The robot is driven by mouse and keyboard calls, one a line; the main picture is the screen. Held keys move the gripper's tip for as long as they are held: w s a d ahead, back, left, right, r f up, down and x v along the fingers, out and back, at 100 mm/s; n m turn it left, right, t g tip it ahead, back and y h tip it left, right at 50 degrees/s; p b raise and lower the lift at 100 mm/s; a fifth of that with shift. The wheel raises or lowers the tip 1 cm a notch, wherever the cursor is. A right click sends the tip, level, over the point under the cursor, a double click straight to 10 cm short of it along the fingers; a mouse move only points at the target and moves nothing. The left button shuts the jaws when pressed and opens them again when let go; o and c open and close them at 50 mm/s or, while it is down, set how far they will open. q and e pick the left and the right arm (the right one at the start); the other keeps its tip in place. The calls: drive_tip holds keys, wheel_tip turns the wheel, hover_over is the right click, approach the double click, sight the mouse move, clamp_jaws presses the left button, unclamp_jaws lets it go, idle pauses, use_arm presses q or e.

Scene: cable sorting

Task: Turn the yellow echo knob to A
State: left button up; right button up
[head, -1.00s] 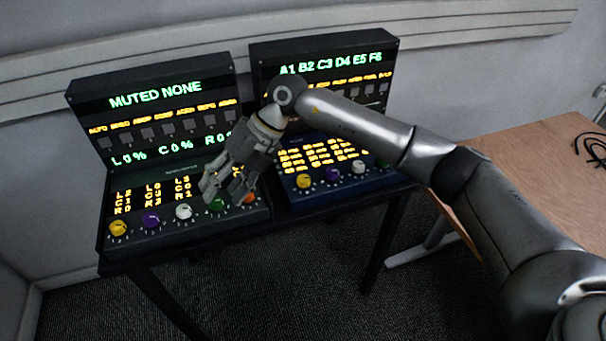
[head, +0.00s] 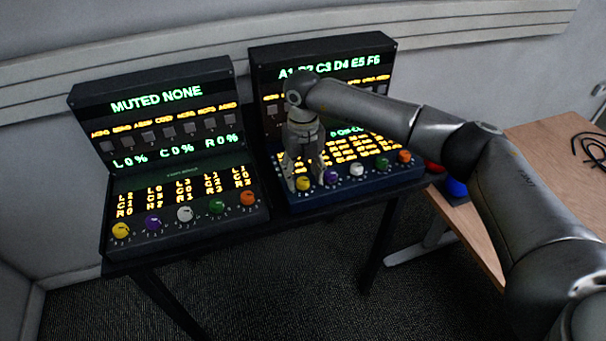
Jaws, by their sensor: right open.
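A yellow knob (head: 304,184) sits at the left end of the knob row on the right console (head: 345,195). My right gripper (head: 305,177) points down over this knob, open, with one finger to its left and one to its right. Whether the fingers touch it cannot be told. Another yellow knob (head: 121,231) is at the left end of the row on the left console (head: 180,240). The lettering is too small to tell which knob is named echo or where either points. My left gripper is not in view.
Purple (head: 332,177), white (head: 357,170), green (head: 382,163) and orange (head: 404,157) knobs sit close by on the right console. Both consoles stand on a dark table. A wooden desk (head: 555,150) with a black cable (head: 590,150) is at the right.

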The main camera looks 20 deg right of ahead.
drive_tip(key=shift+f, duration=0.95)
drive_tip(key=shift+c, duration=0.3)
drive_tip(key=c, duration=1)
drive_tip(key=shift+m, duration=0.3)
drive_tip(key=m, duration=0.2)
drive_tip(key=shift+m+b, duration=0.3)
drive_tip(key=shift+b, duration=0.1)
drive_tip(key=shift+m, duration=1.8)
